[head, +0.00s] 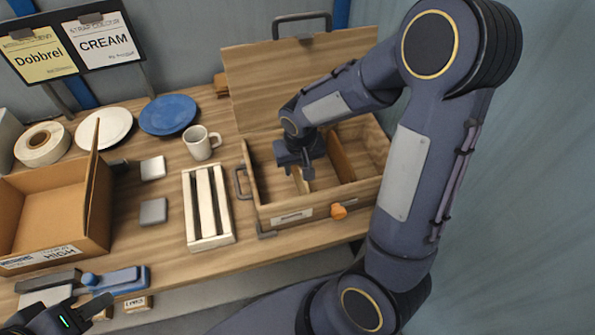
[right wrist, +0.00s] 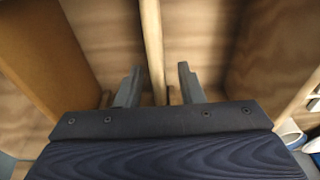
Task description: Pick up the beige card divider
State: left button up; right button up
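The beige card divider (head: 302,181) stands on edge inside the open wooden box (head: 262,206), in its left part. My right gripper (head: 303,166) reaches down into the box just above it. In the right wrist view, the divider (right wrist: 153,45) runs as a thin upright strip between the two fingers of the right gripper (right wrist: 158,86). The fingers are open, with a gap on each side of it. A browner divider (head: 341,158) stands to its right in the head view. My left gripper (head: 88,308) is at the lower left, partly cut off, away from the box.
The box lid (head: 290,80) stands raised at the back. Left of the box are a slatted wooden rack (head: 188,208), a white mug (head: 199,149), a blue plate (head: 167,115), a white plate (head: 113,122) and a cardboard box (head: 97,205). An orange knob (head: 338,211) sits at the box front.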

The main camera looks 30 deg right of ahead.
grip_shut()
jog(key=shift+r, duration=0.15)
dwell(0.4)
notch_tip(320, 180, up, 18)
dwell(0.5)
